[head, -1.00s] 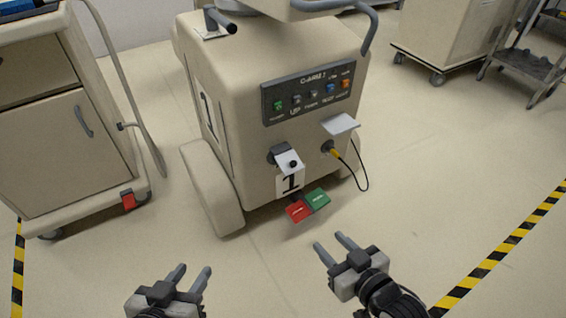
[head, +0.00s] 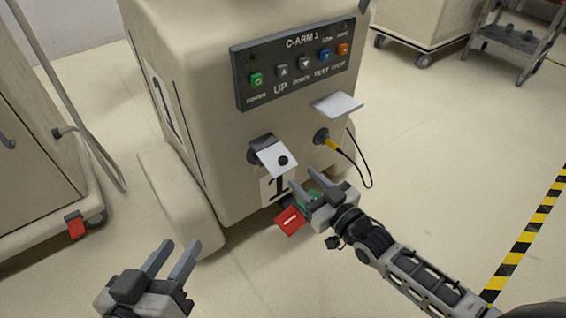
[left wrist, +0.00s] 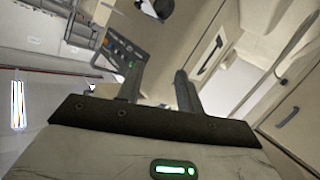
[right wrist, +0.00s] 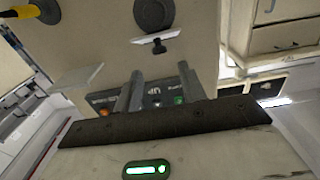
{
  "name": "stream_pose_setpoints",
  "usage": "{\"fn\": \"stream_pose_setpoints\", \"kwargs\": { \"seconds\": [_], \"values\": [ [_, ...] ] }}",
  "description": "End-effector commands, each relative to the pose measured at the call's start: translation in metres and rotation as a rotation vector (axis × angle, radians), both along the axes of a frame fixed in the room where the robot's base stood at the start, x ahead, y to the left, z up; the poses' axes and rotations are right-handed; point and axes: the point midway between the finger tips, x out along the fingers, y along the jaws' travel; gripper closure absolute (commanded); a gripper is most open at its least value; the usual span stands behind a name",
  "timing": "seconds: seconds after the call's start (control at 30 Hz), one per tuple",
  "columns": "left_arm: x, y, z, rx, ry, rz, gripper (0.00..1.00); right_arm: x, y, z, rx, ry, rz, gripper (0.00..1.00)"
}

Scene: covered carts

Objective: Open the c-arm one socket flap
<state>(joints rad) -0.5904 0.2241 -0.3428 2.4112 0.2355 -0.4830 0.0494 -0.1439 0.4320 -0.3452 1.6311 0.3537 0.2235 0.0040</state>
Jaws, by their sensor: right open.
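The c-arm one cart (head: 195,120) stands ahead, labelled C-ARM 1 on its panel. Its socket flap (head: 276,159), a white plate with a black knob, slopes down and outward from a dark hinge and covers most of the dark socket (head: 254,152). In the right wrist view the flap (right wrist: 160,40) appears nearly edge-on beside the round socket (right wrist: 155,12). My right gripper (head: 304,180) is open and empty, just below and right of the flap; I see no contact. My left gripper (head: 181,250) is open and empty, low and left, away from the cart.
A second white flap (head: 337,105) stands out above a yellow plug (head: 331,143) with a black cable, right of the flap. Red (head: 290,221) and green pedals are below, partly behind my right gripper. Another cart (head: 35,170) stands left.

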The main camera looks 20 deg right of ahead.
Motion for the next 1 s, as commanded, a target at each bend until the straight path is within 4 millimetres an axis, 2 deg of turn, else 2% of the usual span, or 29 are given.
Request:
{"fn": "stream_pose_setpoints", "kwargs": {
  "seconds": [0.03, 0.2, 0.4, 0.6, 0.87, 1.0],
  "values": [
    [0.001, -0.001, -0.002, -0.020, -0.005, 0.000, 0.64, 0.013, 0.005, -0.001, 0.002, -0.005, 0.000, 0.59],
    [0.002, -0.004, 0.000, -0.079, -0.012, -0.003, 0.64, 0.046, 0.017, -0.003, 0.001, -0.003, 0.000, 0.59],
    [0.001, -0.007, 0.002, -0.137, -0.015, -0.008, 0.64, 0.073, 0.027, -0.002, -0.001, 0.000, 0.000, 0.59],
    [0.001, -0.008, 0.004, -0.162, -0.015, -0.010, 0.64, 0.083, 0.030, -0.001, 0.000, 0.001, 0.000, 0.59],
    [0.003, -0.008, 0.013, -0.171, -0.034, -0.010, 0.64, 0.083, 0.031, 0.000, -0.001, 0.002, 0.000, 0.59],
    [0.003, -0.008, 0.014, -0.170, -0.037, -0.010, 0.64, 0.083, 0.031, 0.000, -0.001, 0.002, 0.000, 0.98]
  ]
}}
